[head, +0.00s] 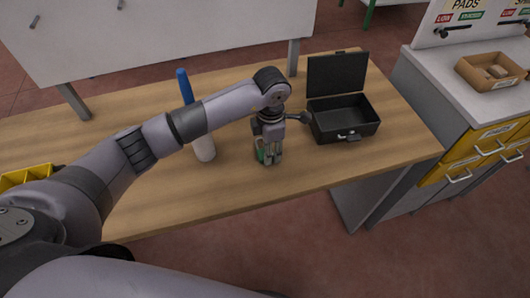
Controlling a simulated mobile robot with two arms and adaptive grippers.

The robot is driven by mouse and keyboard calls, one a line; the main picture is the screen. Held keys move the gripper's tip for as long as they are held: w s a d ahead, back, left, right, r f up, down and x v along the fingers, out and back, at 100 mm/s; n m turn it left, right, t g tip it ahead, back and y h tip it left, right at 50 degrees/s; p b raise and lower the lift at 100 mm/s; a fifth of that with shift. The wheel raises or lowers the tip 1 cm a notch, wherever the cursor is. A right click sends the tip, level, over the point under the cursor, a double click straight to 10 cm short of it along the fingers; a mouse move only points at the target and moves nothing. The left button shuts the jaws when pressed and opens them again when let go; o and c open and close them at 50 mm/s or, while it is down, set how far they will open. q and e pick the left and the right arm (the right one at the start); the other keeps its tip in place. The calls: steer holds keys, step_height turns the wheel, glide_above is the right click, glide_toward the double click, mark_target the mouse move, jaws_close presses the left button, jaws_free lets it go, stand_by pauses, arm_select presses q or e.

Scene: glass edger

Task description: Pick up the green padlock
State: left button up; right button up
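The green padlock (260,154) is on the wooden table, mostly hidden by my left gripper. Only a small patch of green shows at the left side of the fingers. My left gripper (269,159) points down at the padlock, with its fingertips low, close to the tabletop. I cannot tell whether the fingers are closed on the padlock or only around it. My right gripper is not in view.
An open black case (345,118) stands right of my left gripper. A white bottle (204,148) and a blue upright object (185,86) are to the left, partly behind my arm. A yellow bin (26,177) is at far left. The table's front right is clear.

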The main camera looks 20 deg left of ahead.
arm_select(q)
steer(key=c, duration=0.5)
steer(key=shift+r, duration=0.1)
